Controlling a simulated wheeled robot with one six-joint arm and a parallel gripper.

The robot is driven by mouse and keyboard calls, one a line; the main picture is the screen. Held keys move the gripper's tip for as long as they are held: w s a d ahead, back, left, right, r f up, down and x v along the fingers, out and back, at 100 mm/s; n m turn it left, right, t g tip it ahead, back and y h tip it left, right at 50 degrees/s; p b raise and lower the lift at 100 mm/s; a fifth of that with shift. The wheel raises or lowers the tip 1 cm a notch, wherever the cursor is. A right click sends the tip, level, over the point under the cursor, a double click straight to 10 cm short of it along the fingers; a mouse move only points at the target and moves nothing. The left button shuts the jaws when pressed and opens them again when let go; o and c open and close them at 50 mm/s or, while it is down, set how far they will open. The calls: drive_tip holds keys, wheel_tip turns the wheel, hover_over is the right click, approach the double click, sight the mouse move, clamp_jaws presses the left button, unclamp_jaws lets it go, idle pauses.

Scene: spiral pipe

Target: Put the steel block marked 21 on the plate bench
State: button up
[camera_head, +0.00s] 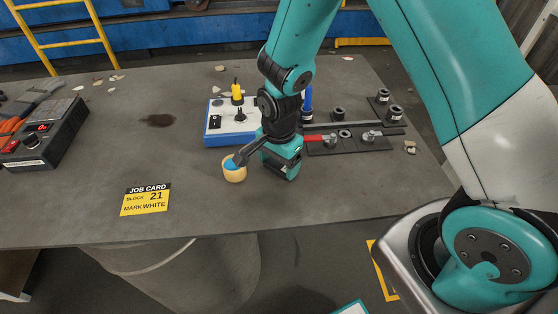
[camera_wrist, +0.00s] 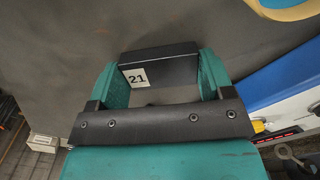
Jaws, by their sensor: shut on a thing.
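In the wrist view, the teal fingers of my gripper (camera_wrist: 165,75) are shut on a dark steel block (camera_wrist: 172,62). Its white label reads 21. The block lies across between the fingers. In the head view the block is mostly hidden by my gripper, and I cannot tell whether it touches the bench top.
Dark plates with round fittings (camera_head: 350,141) lie right. A job card (camera_head: 146,199) says block 21, mark white. A black device (camera_head: 45,135) sits far left.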

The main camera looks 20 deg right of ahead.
sight(279, 165)
drive_tip(key=o, duration=1.2)
wheel_tip(279, 165, up, 12)
drive_tip(key=b, duration=0.1)
drive_tip(key=s+a+r+n+y, duration=0.1)
drive_tip(key=s+r+n, duration=0.3)
drive_tip(key=s+n, duration=0.2)
drive_tip(key=s+a+r+n+y, duration=0.1)
drive_tip(key=s+a+r+n, duration=0.1)
drive_tip(key=s+r+n, duration=0.2)
drive_tip(key=s+a+r+n+y, duration=0.1)
drive_tip(key=s+r+n, duration=0.3)
drive_tip(key=s+n, duration=0.4)
drive_tip(key=shift+s+a+n+y, duration=0.4)
drive_tip(key=shift+n+y, duration=0.2)
drive_tip(key=shift+n, duration=0.3)
